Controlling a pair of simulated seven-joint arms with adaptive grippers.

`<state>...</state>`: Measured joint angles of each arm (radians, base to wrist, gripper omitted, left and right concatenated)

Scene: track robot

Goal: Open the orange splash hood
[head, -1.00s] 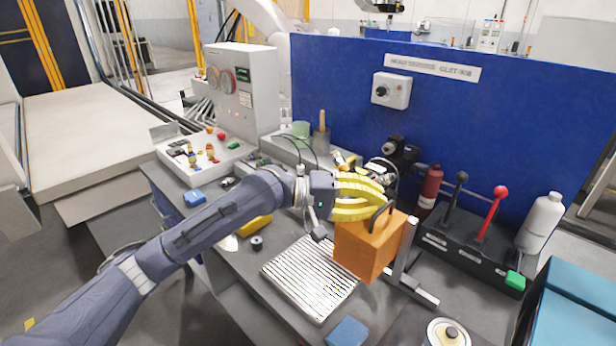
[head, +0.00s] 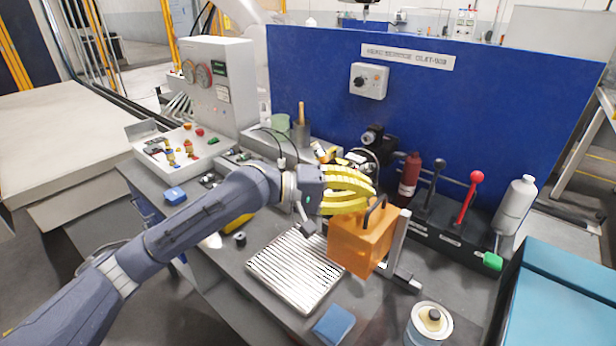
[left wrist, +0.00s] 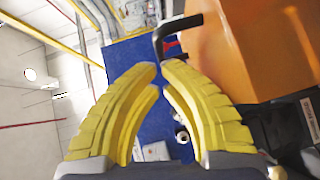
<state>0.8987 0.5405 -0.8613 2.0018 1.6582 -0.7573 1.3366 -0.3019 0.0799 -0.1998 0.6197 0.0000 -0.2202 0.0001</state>
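The orange splash hood (head: 358,245) is a box with a black bar handle (head: 376,212), standing beside a grey metal upright at the right end of the ribbed plate. My left gripper (head: 372,190) has yellow ridged fingers and is just above and behind the hood, close to the handle. In the left wrist view the fingertips (left wrist: 160,69) are a small gap apart with nothing between them. There the handle (left wrist: 165,35) passes just beyond the tips, and the hood (left wrist: 255,45) fills the upper right. Whether a finger touches the handle I cannot tell. My right gripper is not in view.
A ribbed metal plate (head: 297,272) lies left of the hood. A red bottle (head: 409,178), levers with black and red knobs (head: 477,177) and a white bottle (head: 515,205) stand right. A blue panel (head: 500,110) rises behind. A blue block (head: 334,325) and a can (head: 429,325) lie in front.

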